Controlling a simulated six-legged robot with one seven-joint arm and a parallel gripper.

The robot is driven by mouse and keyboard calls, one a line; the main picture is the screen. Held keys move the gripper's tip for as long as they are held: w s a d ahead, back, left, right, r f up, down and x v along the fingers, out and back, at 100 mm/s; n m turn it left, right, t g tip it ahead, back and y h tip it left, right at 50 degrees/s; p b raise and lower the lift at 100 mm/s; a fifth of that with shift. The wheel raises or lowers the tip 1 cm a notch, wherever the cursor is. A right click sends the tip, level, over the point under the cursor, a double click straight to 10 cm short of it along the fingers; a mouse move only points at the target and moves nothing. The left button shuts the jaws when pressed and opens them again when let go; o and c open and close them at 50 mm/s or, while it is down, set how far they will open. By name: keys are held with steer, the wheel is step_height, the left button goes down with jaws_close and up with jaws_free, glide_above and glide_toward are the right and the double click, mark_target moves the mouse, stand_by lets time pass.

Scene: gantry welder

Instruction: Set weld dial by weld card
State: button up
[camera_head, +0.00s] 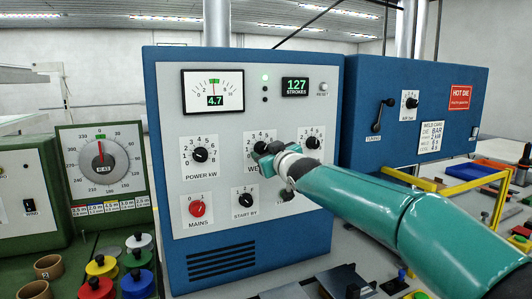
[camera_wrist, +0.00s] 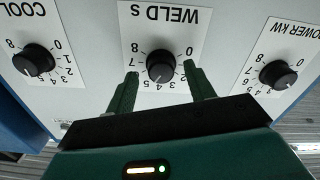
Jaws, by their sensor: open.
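The WELD s dial (camera_wrist: 160,66) is a black knob on a white plate, upside down in the wrist view. Its white mark seems to point down toward the 5, but I cannot read it surely. My gripper (camera_wrist: 160,88) is open, its two green fingers on either side of the knob's lower part; I cannot tell whether they touch it. In the head view my gripper (camera_head: 268,163) partly covers the dial's plate (camera_head: 261,137). The weld card (camera_head: 431,137) is white, on the right blue cabinet.
The POWER kW dial (camera_wrist: 273,74) and COOL dial (camera_wrist: 35,60) flank the weld dial closely. Below on the blue cabinet are a red MAINS knob (camera_head: 197,208) and a START BY knob (camera_head: 245,200). A yellow frame (camera_head: 455,188) stands right, behind my arm.

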steer(key=shift+w+a, duration=0.25)
steer(key=shift+w, duration=0.15)
steer(key=c, duration=1)
steer(key=shift+m, duration=2.9)
